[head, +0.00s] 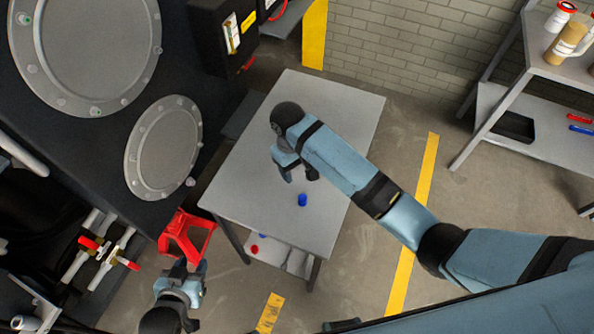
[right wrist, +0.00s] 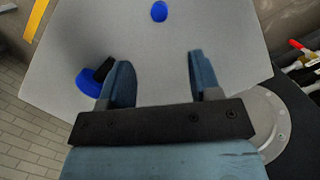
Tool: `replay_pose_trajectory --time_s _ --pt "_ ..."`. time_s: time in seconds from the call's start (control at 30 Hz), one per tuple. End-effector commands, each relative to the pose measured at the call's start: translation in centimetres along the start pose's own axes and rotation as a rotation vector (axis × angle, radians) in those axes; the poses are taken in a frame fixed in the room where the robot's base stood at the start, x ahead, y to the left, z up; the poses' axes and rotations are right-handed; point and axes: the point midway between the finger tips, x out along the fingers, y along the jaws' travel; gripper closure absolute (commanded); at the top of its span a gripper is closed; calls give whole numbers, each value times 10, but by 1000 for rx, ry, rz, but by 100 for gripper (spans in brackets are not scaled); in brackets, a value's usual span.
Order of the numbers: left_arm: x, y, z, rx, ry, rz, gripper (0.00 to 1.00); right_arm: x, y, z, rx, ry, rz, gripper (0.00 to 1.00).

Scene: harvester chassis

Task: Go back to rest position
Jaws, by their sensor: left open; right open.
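My right gripper (head: 298,174) is over the grey table (head: 345,105) in the head view. In the right wrist view its two fingers (right wrist: 159,62) are spread with nothing between them. A small blue cap-like piece (head: 302,199) lies on the table just beyond the fingertips; it also shows in the right wrist view (right wrist: 159,11). A blue piece with a black part (right wrist: 89,84) is beside one finger, outside the jaws. My left gripper (head: 181,270) is low at the left, open, just below a red frame-like part (head: 187,236); I cannot tell whether they touch.
The dark chassis with round grey covers (head: 163,147) fills the left. Red-handled valves (head: 100,248) are near my left gripper. A shelf with containers (head: 553,64) stands at upper right. The table has a lower shelf with small red and blue pieces (head: 254,249). Floor right of it is clear.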

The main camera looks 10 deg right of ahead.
Motion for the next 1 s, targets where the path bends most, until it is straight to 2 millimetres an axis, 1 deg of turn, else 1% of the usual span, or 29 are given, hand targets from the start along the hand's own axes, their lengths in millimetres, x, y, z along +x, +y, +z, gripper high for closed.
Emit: replay_pose_trajectory --time_s 0.47,0.57,0.67,0.7,0.77,0.8,0.9,1.0 --pt "0 0 0 0 0 1 57 2 0 1 1 6 -4 42" --pt "0 0 0 0 1 1 57 15 -5 4 5 48 -27 42" --pt "0 0 0 1 1 0 57 39 -13 14 14 142 -73 42" --pt "0 0 -1 1 1 0 57 50 -16 19 22 194 -93 42" --pt "0 0 -1 1 2 0 57 65 -21 27 38 282 -121 42" --pt "0 0 -1 1 2 0 57 75 -22 34 50 340 -136 42" --pt "0 0 -1 1 2 0 57 92 -24 52 84 487 -156 42" --pt "0 0 -1 1 2 0 57 104 -20 75 120 632 -153 42"
